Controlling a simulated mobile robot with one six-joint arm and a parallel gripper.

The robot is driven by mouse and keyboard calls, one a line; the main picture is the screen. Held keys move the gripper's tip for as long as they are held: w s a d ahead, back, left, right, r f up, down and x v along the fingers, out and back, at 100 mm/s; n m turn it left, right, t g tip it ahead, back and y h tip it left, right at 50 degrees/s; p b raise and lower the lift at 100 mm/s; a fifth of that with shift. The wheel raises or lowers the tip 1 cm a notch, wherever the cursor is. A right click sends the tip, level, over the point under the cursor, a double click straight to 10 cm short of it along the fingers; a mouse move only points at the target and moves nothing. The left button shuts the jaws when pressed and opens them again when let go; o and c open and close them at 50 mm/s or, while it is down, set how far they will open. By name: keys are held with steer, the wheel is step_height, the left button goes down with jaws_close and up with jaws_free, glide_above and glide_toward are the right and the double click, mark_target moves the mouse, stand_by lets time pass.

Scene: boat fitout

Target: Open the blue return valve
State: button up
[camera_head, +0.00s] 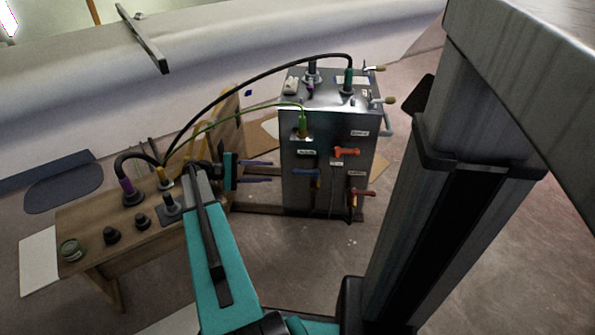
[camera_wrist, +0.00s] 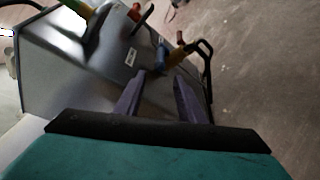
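The blue valve handle (camera_head: 307,172) is on the front of the metal cabinet (camera_head: 329,205), low on its left side, below a small white label (camera_head: 307,153). It lies roughly level in the head view. My gripper (camera_head: 271,171) is left of it, open, with two purple fingers pointing toward the cabinet and a gap left to the handle. In the wrist view my gripper (camera_wrist: 159,73) has its fingers apart with nothing between them. The blue handle (camera_wrist: 162,54) shows just beyond the fingertips, partly mixed with an orange-yellow part.
A green hose (camera_head: 250,108) and black hose (camera_head: 260,76) arch to the cabinet. A wooden bench (camera_head: 90,215) stands left. Floor in front is clear.

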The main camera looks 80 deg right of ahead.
mark_target(295, 170)
steer(key=b+x, duration=0.4)
steer(key=x, duration=0.8)
steer(key=shift+f+b, duration=0.15)
steer(key=shift+b, duration=0.15)
steer(key=shift+s+d+f, duration=0.1)
steer(key=shift+s+d, duration=0.2)
steer(key=shift+s, duration=0.35)
steer(key=shift+c, duration=0.5)
jaws_close()
steer(key=shift+d, duration=0.3)
steer(key=shift+a, duration=0.2)
